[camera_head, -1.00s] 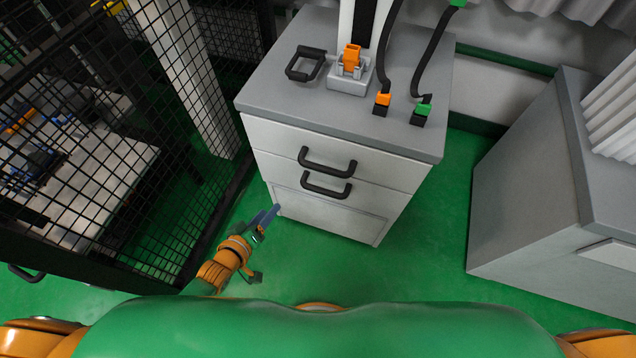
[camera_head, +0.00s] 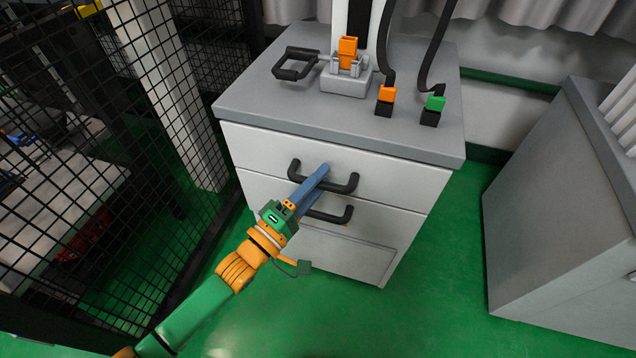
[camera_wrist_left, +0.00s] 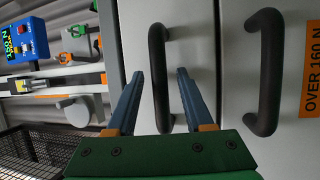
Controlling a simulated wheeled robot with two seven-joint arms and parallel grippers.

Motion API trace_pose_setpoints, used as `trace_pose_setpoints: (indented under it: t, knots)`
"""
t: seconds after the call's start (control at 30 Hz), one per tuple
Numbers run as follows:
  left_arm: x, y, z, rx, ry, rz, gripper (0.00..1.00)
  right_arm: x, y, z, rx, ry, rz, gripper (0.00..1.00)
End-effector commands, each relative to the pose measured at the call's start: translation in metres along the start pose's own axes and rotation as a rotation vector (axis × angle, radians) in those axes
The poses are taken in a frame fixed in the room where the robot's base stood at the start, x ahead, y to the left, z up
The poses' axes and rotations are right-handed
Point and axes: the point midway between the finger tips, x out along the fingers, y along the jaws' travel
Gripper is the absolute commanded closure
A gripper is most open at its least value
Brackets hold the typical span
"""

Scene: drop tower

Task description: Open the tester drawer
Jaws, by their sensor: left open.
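The grey tester cabinet (camera_head: 250,112) has two white drawer fronts, each with a black bar handle. My left gripper (camera_head: 318,172) is open at the upper drawer handle (camera_head: 342,188). In the left wrist view, the upper handle (camera_wrist_left: 158,70) lies between the two blue fingers (camera_wrist_left: 158,85), with space on both sides. I cannot tell whether a finger touches it. The lower drawer handle (camera_head: 338,217) is just below, partly hidden by the gripper; it also shows in the wrist view (camera_wrist_left: 265,75). Both drawers look shut. My right gripper is out of view.
On the cabinet top are a black handle (camera_head: 296,64), an orange part in a grey fixture (camera_head: 347,82), and orange and green plugs. Black mesh fencing (camera_head: 90,130) stands left, a grey cabinet (camera_head: 560,200) right. Green floor between the cabinets is free.

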Motion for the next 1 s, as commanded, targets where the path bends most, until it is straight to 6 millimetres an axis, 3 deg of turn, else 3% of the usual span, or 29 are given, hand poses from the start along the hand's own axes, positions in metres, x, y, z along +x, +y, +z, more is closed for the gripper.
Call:
trace_pose_setpoints:
  t: [0.07, 0.27, 1.0]
  knots:
    - [-0.0002, 0.0, 0.0, 0.0, 0.0, 0.0, 0.48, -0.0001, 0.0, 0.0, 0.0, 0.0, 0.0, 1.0]
    - [-0.0004, -0.0001, -0.0001, 0.0, 0.0, 0.0, 0.99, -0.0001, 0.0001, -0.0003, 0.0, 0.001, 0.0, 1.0]
    - [-0.0006, -0.0005, -0.0002, 0.001, 0.001, -0.001, 1.0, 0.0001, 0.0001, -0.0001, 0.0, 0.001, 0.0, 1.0]
